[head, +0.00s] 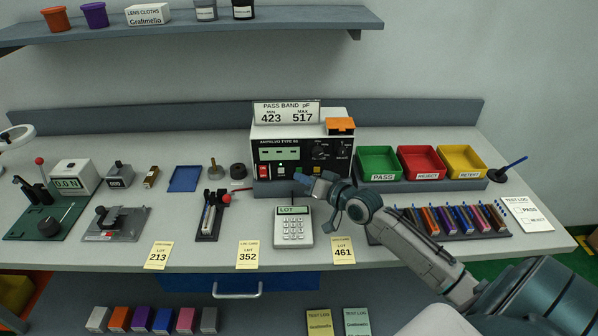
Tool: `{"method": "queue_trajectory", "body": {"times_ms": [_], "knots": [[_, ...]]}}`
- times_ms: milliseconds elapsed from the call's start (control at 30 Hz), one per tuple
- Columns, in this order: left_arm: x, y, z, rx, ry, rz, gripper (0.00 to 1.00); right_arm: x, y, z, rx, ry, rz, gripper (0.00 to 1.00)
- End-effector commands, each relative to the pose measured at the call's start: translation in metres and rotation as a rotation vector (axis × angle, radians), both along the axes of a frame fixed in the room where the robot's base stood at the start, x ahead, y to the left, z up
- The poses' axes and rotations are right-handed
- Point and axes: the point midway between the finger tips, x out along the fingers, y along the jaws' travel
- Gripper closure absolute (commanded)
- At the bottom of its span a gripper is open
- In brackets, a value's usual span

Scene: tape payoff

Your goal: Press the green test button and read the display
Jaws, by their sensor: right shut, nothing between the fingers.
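The tester (318,131), a white box with a black front panel, stands at the back middle of the bench. Below the display are a red button or switch (263,171) and a small white-marked control (281,170). I cannot make out a green button; my right gripper may cover it. My right gripper (303,182) is shut and empty, just in front of the lower panel, its arm coming from the lower right. I cannot tell whether it touches the panel. My left gripper is not in view.
A sign (286,113) above the tester reads pass band 423 to 517. Green (379,163), red (421,163) and yellow (461,162) trays stand right. A LOT keypad (293,232) sits in front, between yellow lot cards. A rack (440,234) of coloured parts lies beneath my right arm.

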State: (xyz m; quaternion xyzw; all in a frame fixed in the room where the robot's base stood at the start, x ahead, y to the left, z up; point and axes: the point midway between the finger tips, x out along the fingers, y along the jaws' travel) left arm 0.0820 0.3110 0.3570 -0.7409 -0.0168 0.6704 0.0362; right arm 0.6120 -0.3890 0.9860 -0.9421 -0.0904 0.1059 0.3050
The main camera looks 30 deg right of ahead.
Motion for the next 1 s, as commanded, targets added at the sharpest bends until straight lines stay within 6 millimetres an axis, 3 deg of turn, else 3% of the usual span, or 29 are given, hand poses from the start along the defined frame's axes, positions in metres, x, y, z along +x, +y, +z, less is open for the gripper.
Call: {"method": "queue_trajectory", "body": {"times_ms": [1000], "knots": [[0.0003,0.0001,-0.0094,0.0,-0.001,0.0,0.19,0.0092,-0.0057,-0.0001,0.0,-0.001,0.0,1.0]]}}
